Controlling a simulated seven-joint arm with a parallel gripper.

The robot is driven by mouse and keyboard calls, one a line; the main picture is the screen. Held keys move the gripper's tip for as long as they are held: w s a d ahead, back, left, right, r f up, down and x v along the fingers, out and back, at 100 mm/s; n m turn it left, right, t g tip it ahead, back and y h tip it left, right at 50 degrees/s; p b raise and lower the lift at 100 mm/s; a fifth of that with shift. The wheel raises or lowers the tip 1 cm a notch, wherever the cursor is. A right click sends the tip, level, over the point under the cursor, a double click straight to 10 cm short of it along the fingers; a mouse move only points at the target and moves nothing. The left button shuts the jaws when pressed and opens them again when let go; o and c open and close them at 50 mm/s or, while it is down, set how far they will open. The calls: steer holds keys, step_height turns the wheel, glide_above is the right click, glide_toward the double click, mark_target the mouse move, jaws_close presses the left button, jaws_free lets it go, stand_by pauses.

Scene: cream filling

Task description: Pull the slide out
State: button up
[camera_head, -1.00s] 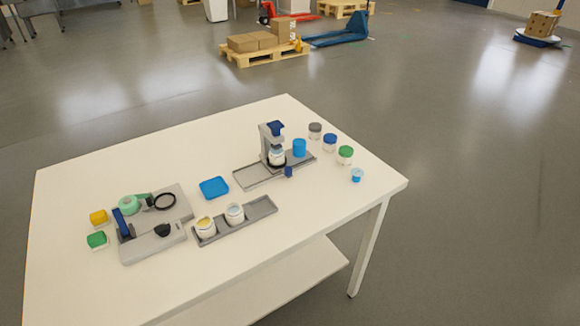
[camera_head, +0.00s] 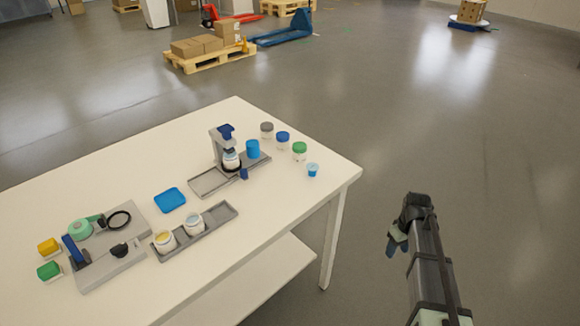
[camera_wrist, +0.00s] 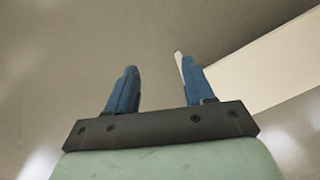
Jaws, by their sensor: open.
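A grey filling station (camera_head: 216,145) with a dark blue top stands near the back right of the table. Under its head, a white jar (camera_head: 231,160) sits on a dark round holder. The holder is on a long grey rail base (camera_head: 207,182), whose front-left part is empty. A small dark blue knob (camera_head: 243,174) sticks up at the base's front edge; I cannot tell whether it belongs to the slide. My gripper (camera_head: 396,246) is off the table's right side, well away from the station. In the wrist view its two blue fingers (camera_wrist: 157,72) are apart and empty.
A blue cup (camera_head: 252,149) stands on the base's right end. Several lidded jars (camera_head: 283,141) and a small blue cup (camera_head: 312,170) line the right edge. A grey tray (camera_head: 219,218) with two open jars and a blue square (camera_head: 170,200) are in front.

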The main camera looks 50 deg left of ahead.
steer(key=a+r+n, duration=0.3)
steer(key=a+r, duration=0.7)
steer(key=a, duration=0.1)
step_height(320, 180, up, 24)
steer(key=n+g+y, duration=0.2)
steer(key=n+y, duration=0.2)
steer(key=n, duration=0.5)
glide_above(244, 171)
steer(key=w+d, duration=0.3)
steer(key=d, duration=0.1)
steer(key=x, duration=1.3)
steer(key=shift+w+d, duration=0.15)
steer(key=shift+d, duration=0.05)
jaws_close()
